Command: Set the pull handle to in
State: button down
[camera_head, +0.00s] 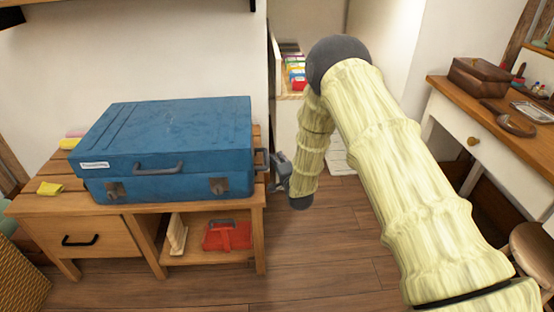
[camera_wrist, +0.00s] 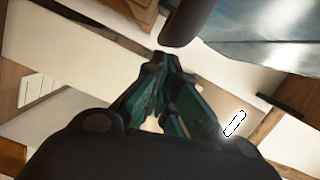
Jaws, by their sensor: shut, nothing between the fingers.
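The blue suitcase (camera_head: 165,130) lies flat on the wooden bench. A dark pull handle (camera_head: 262,159) sticks out from its right side, with a small gap between its bar and the case. My gripper (camera_head: 276,172) is shut and empty, just right of this handle. In the wrist view my gripper's fingertips (camera_wrist: 166,62) meet just below a dark rounded bar (camera_wrist: 188,22), which looks like the pull handle. The suitcase side (camera_wrist: 255,38) shows beyond it at the upper right. I cannot tell whether the fingers touch the bar.
The wooden bench (camera_head: 182,211) has a drawer at left and a shelf with a red object (camera_head: 228,236). A yellow cloth (camera_head: 49,188) lies left of the case. A desk (camera_head: 485,122) stands at right.

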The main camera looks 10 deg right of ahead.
jog(key=s+d+r+p, duration=0.15)
jog(key=s+d, duration=0.35)
jog(key=s, duration=0.5)
jog(key=s+a+f+n+g, duration=0.2)
jog(key=s+f+n+g, duration=0.5)
jog(key=s+f, duration=1.15)
jog(key=s+f+n+g+h, duration=0.15)
jog(key=s+n+g, duration=0.3)
jog(key=s, duration=1.25)
jog(key=s+f+n+g, duration=0.3)
jog(key=s+g, duration=0.3)
jog(key=s, duration=1.1)
notch_tip(320, 180, up, 24)
jog(key=p, duration=2.4)
